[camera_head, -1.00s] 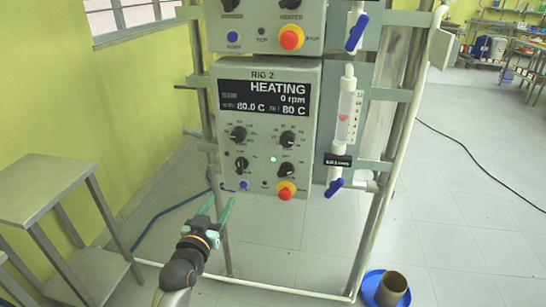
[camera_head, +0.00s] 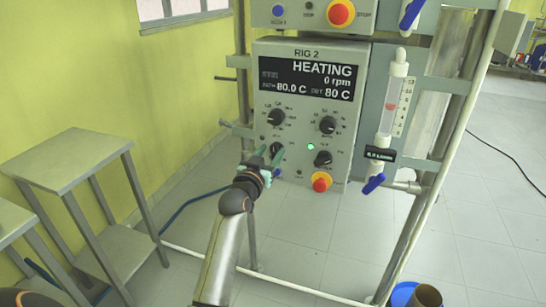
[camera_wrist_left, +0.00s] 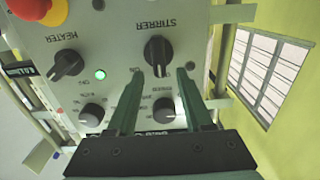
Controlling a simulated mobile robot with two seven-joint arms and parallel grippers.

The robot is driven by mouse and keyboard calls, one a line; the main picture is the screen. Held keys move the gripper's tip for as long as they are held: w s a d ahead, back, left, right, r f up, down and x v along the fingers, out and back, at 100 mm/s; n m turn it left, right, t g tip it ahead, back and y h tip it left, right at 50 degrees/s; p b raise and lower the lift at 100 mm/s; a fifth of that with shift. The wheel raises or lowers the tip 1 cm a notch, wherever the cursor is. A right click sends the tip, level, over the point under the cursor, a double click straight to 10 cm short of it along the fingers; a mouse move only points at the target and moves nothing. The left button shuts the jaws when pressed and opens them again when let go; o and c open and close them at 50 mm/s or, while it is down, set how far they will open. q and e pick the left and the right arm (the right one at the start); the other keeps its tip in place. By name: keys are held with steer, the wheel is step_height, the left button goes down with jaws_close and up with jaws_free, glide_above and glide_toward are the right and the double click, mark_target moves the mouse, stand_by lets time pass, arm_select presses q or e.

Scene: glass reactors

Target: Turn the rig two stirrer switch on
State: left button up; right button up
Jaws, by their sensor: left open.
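The rig two panel (camera_head: 300,105) reads HEATING, 0 rpm, 80.0 C. Its stirrer switch, a black knob (camera_head: 277,149), is at the lower left of the panel, partly hidden by my gripper in the head view. In the left wrist view, which is upside down, the STIRRER knob (camera_wrist_left: 158,55) shows clearly. My left gripper (camera_head: 270,156) is open in front of the panel. In the wrist view its green fingers (camera_wrist_left: 158,76) point at the knob, one tip to each side of it. I cannot tell whether they touch it.
The heater knob (camera_head: 323,158) sits beside it with a lit green lamp (camera_head: 311,147). A red emergency button (camera_head: 321,182) is below. A glass column with a blue valve (camera_head: 374,184) stands right of the panel. A metal table (camera_head: 72,165) stands at the left.

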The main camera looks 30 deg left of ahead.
arm_select(q)
steer(key=shift+b+x, duration=0.45)
steer(key=shift+x, duration=0.65)
steer(key=c, duration=0.8)
steer(key=shift+f, duration=0.15)
jaws_close()
